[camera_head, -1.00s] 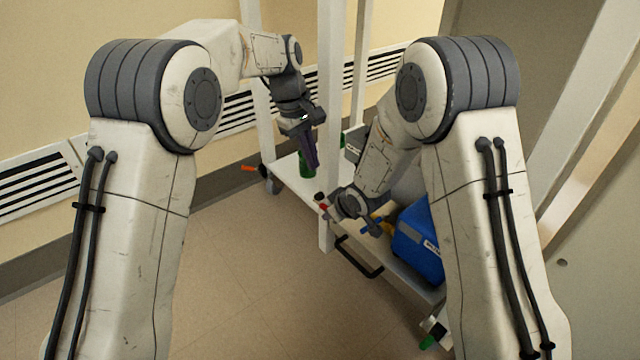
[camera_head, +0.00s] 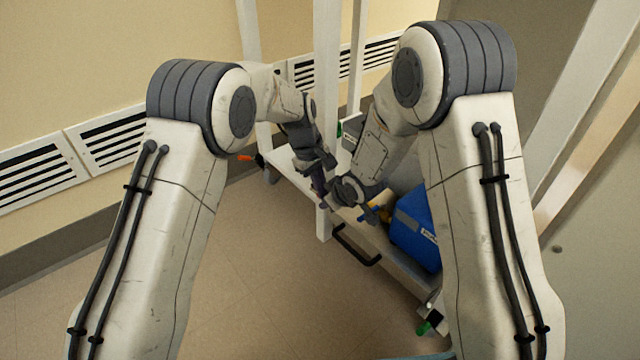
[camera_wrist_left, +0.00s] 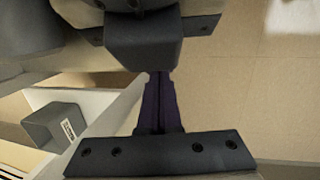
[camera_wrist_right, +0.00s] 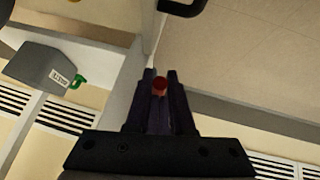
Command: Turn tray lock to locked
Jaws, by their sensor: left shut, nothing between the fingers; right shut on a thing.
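A small round red part (camera_wrist_right: 159,83) shows between the fingers of my right gripper (camera_wrist_right: 160,78) in the right wrist view. I cannot tell whether it is the tray lock or which way that stands. My right gripper is shut on it; the gripper also shows in the head view (camera_head: 338,190), low by the white post. My left gripper (camera_head: 319,188) comes down from the left, close beside the right one. In the left wrist view its purple fingers (camera_wrist_left: 160,90) are together and empty. The two hands hide the red part in the head view.
The white cart has a shelf (camera_head: 285,172), an upright post (camera_head: 327,100) and a dark handle (camera_head: 357,247). A blue box (camera_head: 415,230) and yellow parts (camera_head: 378,211) lie right of the hands. Orange (camera_head: 246,157) and green (camera_head: 424,327) parts stick out at the cart's edges. A grey labelled box (camera_wrist_right: 42,68) stands nearby.

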